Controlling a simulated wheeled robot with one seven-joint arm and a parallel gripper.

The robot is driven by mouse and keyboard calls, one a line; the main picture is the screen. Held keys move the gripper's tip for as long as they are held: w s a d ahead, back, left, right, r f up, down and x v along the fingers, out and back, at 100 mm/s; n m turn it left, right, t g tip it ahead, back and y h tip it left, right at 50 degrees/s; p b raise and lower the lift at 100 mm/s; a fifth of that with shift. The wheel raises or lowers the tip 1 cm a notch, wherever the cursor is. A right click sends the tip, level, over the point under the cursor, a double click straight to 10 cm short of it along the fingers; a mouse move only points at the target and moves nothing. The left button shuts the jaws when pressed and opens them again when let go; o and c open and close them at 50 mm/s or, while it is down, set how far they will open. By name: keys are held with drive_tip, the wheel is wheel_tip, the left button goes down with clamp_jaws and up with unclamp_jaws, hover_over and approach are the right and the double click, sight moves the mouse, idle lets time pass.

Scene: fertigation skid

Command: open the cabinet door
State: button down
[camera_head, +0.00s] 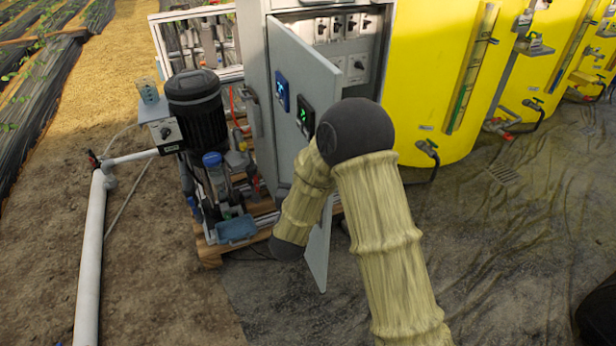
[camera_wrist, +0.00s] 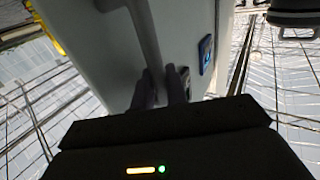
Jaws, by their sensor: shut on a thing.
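The grey cabinet (camera_head: 251,35) stands in the middle of the head view. Its door (camera_head: 305,72) is partly open and swung out toward me, with a blue display and a green-lit display on its face. In the wrist view the pale door panel (camera_wrist: 95,60) fills the upper middle, and a long bar handle (camera_wrist: 146,35) runs down it to my fingers. My gripper (camera_wrist: 161,86) is shut on the handle, near its lower end in that picture. In the head view my arm covers part of the door and hides the handle and fingertips.
Switches and modules (camera_head: 338,28) show inside the cabinet opening. A black pump motor (camera_head: 195,95) stands close on the left, on a pallet. Yellow tanks (camera_head: 430,75) stand to the right. The dark ground sheet (camera_head: 500,260) at the front right is mostly clear.

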drive_tip(key=shift+r, duration=0.1)
drive_tip(key=c, duration=1.5)
unclamp_jaws()
drive_tip(key=shift+s+a, duration=0.1)
drive_tip(key=p+v, duration=0.4)
drive_tip(key=v, duration=1.3)
drive_tip(key=shift+s, duration=0.15)
